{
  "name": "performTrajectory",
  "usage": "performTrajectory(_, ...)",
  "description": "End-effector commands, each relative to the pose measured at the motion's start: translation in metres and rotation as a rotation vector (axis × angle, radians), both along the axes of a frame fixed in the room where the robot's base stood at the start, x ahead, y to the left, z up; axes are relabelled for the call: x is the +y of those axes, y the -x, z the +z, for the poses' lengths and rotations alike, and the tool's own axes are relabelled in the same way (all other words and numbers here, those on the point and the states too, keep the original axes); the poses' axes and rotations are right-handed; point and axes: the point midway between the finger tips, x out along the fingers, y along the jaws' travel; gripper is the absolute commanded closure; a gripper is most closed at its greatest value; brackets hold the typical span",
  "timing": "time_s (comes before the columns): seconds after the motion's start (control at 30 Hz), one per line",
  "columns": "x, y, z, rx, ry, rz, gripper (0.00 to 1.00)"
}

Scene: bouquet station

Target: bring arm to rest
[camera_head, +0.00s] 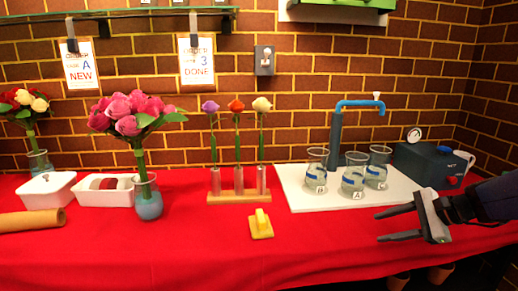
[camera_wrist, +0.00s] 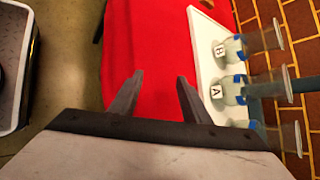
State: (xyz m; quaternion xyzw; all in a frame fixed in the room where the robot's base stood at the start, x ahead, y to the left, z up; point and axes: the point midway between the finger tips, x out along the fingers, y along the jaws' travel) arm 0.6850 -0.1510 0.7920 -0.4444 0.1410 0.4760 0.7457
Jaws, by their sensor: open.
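My gripper (camera_head: 398,222) is at the right of the head view, above the front part of the red-covered table (camera_head: 330,255). Its two dark fingers are apart and point left, with nothing between them. In the wrist view my gripper (camera_wrist: 158,88) is also open and empty, with the red cloth (camera_wrist: 150,40) behind it. It is in front of the white board (camera_head: 300,200) that bears the glass beakers, and apart from them.
Beakers B (camera_head: 316,172), A (camera_head: 353,177) and C (camera_head: 377,168) stand near a blue tap (camera_head: 337,140). A flower rack (camera_head: 238,196), yellow object (camera_head: 261,225) and bouquet vase (camera_head: 148,205) stand further left. Red cloth left of my gripper is clear.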

Motion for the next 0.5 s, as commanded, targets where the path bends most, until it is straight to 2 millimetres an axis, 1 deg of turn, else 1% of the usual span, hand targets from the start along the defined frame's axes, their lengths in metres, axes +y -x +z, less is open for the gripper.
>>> performTrajectory(0.03, 0.018, 0.012, -0.001, -0.006, 0.062, 0.066, 0.57)
performTrajectory(0.1, 0.037, 0.029, -0.006, -0.014, 0.151, 0.159, 0.57)
performTrajectory(0.2, 0.059, 0.054, -0.012, -0.032, 0.282, 0.293, 0.57)
performTrajectory(0.33, 0.080, 0.087, -0.019, -0.066, 0.453, 0.466, 0.57)
performTrajectory(0.5, 0.093, 0.127, -0.028, -0.128, 0.675, 0.688, 0.57)
